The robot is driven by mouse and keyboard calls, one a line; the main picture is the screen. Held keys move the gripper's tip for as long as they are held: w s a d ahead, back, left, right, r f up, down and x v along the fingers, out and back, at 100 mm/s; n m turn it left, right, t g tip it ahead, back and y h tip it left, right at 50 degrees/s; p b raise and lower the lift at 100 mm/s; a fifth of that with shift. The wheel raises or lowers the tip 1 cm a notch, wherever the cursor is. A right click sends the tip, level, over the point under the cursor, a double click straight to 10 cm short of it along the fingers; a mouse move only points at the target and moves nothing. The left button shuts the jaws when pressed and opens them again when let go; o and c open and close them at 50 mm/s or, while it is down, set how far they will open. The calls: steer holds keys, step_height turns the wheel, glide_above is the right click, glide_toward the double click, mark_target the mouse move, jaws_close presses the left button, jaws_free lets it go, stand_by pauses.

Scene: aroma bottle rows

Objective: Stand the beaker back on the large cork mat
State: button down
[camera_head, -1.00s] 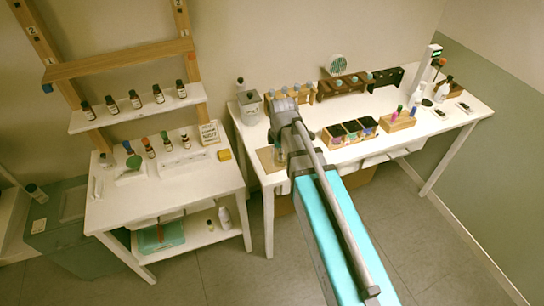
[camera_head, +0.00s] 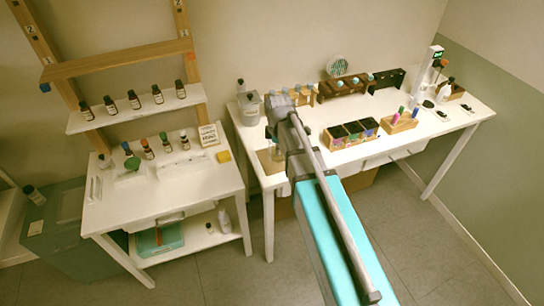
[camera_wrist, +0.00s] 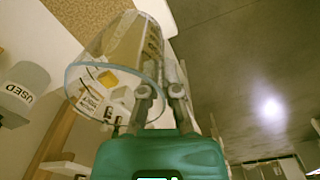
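The clear glass beaker (camera_wrist: 108,55) fills the upper left of the wrist view, its open rim towards the camera. The fingers of my gripper (camera_wrist: 161,92) close at the beaker's right side, near its rim, and appear to pinch its wall. The large cork mat (camera_wrist: 85,14) shows past the beaker at the top of the wrist view. In the head view the mat (camera_head: 267,162) lies at the left front of the right table, and my gripper is mostly hidden behind my arm. I cannot tell whether the beaker's base touches the mat.
A grey jar (camera_head: 249,109) stands behind the mat; a jar marked USED (camera_wrist: 24,85) shows at left in the wrist view. A wooden box of dark-topped compartments (camera_head: 350,132) and bottle racks (camera_head: 345,85) stand to the right. A white side table (camera_head: 170,190) is at left.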

steer(key=w+a+f+b, duration=0.1)
steer(key=w+f+b, duration=0.5)
steer(key=w, duration=0.1)
steer(key=shift+w+a+f, duration=0.15)
steer(key=shift+w+f, duration=0.2)
steer(key=shift+w+a+f+b, duration=0.1)
steer(key=shift+w+f+b, duration=0.35)
steer(key=shift+f+b, duration=1.55)
steer(key=shift+b, duration=0.05)
steer(key=shift+f, duration=0.2)
steer(key=c, duration=0.8)
jaws_free()
